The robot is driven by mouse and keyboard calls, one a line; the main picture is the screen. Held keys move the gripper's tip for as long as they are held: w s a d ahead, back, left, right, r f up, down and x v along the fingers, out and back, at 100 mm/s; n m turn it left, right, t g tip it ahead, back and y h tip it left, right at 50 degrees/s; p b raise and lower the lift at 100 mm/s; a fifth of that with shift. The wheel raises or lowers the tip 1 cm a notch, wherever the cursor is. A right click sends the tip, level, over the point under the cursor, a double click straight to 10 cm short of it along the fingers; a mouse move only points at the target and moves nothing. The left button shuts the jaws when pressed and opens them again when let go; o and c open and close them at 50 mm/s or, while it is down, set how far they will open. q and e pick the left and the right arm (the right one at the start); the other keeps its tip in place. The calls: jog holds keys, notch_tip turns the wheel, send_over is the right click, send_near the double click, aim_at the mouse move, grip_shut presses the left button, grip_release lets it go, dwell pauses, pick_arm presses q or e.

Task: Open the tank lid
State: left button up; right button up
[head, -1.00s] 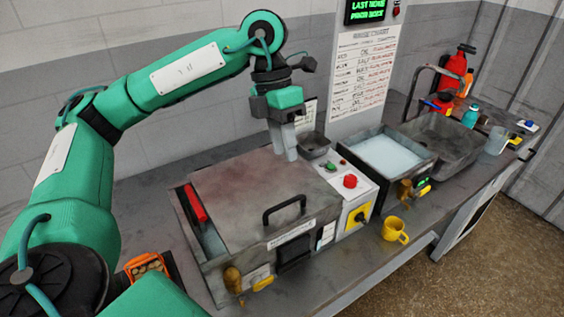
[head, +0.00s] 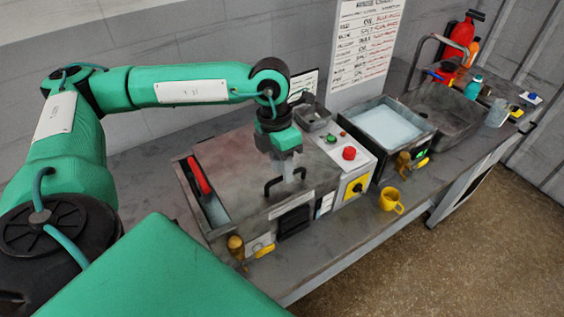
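The tank (head: 209,231) is a grey metal box at the left of the bench. Its flat, stained lid (head: 228,163) lies on top, with a strip of the tank's inside showing along the left. My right gripper is not in view.
A control panel (head: 333,144) with a red button and yellow switch stands to the right, then a liquid-filled basin (head: 389,127) and a sink (head: 446,112). A yellow mug (head: 391,201) sits near the front edge.

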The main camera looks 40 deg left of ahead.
pick_arm(q)
jog(key=shift+f, duration=0.3)
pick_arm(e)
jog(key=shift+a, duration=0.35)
pick_arm(q)
jog(key=c, duration=0.7)
grip_shut()
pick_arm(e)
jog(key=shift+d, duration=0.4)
pick_arm(q)
jog(key=shift+r, duration=0.15)
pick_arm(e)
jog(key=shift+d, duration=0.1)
